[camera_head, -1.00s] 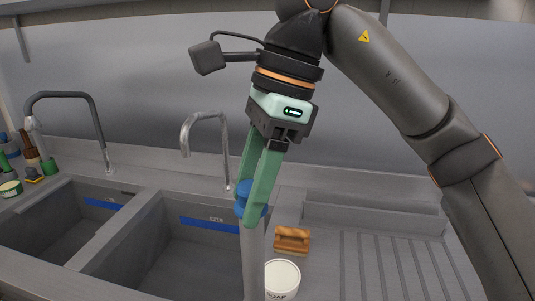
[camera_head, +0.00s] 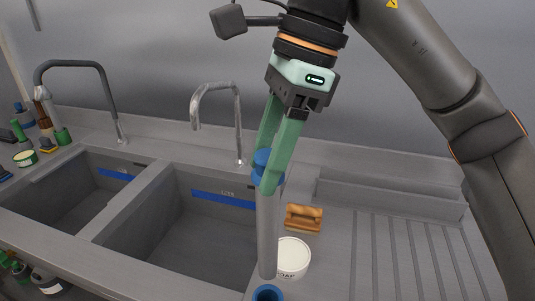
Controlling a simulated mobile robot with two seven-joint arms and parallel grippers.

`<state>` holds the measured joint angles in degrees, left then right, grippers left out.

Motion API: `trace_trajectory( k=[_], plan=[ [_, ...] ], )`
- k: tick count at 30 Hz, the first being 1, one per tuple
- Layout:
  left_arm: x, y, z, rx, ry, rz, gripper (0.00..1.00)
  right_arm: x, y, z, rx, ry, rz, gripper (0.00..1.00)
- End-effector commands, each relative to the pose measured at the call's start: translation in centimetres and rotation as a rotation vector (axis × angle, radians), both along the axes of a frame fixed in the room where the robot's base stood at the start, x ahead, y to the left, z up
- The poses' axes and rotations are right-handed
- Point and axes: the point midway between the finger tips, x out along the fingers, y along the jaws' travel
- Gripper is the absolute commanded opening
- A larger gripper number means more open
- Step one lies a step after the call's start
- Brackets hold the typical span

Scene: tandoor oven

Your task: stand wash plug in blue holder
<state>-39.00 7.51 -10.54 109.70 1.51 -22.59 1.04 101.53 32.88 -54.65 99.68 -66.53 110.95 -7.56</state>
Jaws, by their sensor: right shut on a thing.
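My right gripper (camera_head: 266,175) is shut on the blue top of the wash plug (camera_head: 267,235), a long grey tube that hangs upright below the green fingers. The blue holder (camera_head: 267,293) shows as a blue ring at the bottom edge of the view, with its lower part cut off. The plug's lower end is just above and behind the ring in the picture; I cannot tell whether the two touch. My left gripper is not in view.
A white soap tub (camera_head: 292,258) stands close to the right of the plug. A wooden brush (camera_head: 303,217) lies behind it. Two sink basins (camera_head: 185,225) with taps (camera_head: 238,125) are on the left. The ribbed drainboard (camera_head: 400,255) at the right is clear.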

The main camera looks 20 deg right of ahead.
Motion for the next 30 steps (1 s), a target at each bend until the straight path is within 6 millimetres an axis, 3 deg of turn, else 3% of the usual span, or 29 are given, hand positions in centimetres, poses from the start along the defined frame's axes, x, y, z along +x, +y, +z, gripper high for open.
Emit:
trace_trajectory(
  k=[18, 30],
  plan=[
    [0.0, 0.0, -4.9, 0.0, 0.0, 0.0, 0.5, 0.0, 0.0, -6.2, 0.001, -0.001, -0.001, 0.0],
    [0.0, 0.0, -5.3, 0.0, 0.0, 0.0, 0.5, 0.0, 0.0, -6.9, 0.002, -0.001, -0.001, 0.0]
  ],
)
